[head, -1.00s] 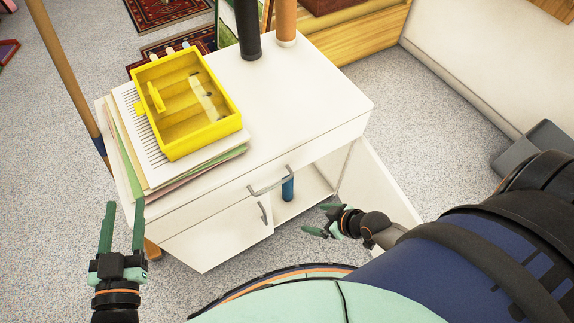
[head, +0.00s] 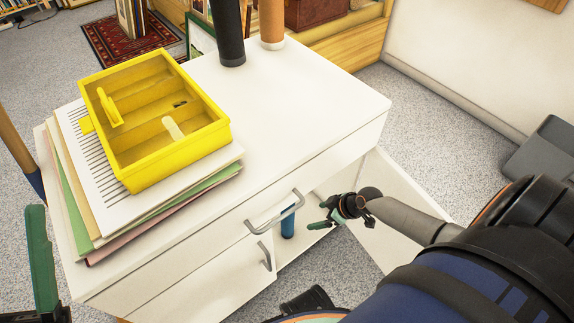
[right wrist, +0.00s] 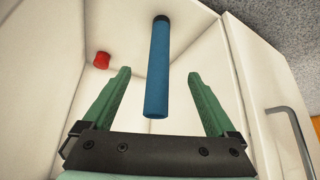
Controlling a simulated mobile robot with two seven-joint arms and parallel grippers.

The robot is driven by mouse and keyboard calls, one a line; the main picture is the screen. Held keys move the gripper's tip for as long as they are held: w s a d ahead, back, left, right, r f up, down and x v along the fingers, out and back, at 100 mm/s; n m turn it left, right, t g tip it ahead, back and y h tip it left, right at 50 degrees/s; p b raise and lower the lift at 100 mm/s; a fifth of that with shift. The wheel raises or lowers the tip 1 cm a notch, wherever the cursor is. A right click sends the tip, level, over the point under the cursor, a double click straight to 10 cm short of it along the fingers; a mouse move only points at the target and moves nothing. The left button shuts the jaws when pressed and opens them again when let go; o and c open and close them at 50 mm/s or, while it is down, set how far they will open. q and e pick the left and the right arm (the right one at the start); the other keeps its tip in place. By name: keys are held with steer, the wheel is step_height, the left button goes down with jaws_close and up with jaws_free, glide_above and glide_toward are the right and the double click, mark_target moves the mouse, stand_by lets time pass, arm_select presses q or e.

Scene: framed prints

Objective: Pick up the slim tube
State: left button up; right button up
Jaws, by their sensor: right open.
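The slim tube, blue with a dark end, stands in the open cupboard of the white cabinet; in the head view its blue side (head: 287,223) shows past the door opening. In the right wrist view the tube (right wrist: 158,70) lies between the two finger lines, apart from both. My right gripper (head: 322,214) is open and empty at the cupboard opening, just right of the tube. My left gripper (head: 42,262) is at the lower left edge; only one finger shows clearly, the rest is cut off.
The cabinet's open door (head: 395,195) stands to the right of my right gripper. A red round object (right wrist: 101,60) is inside the cupboard. On top (head: 310,95) are a yellow box (head: 165,165), stacked papers (head: 110,205), a black cylinder (head: 230,35) and a brown one (head: 272,25).

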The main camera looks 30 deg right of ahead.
steer(key=b, duration=0.2)
glide_above(288, 217)
steer(key=s+d, duration=0.1)
steer(key=d, duration=0.2)
arm_select(q)
steer(key=f+b, duration=0.1)
steer(key=f, duration=0.2)
steer(key=f+b, duration=0.1)
steer(key=f, duration=0.1)
steer(key=shift+w+d+f+b, duration=0.15)
steer(key=shift+d+f+b, duration=0.2)
arm_select(e)
steer(key=x, duration=0.5)
steer(key=shift+s+a, duration=0.1)
jaws_close()
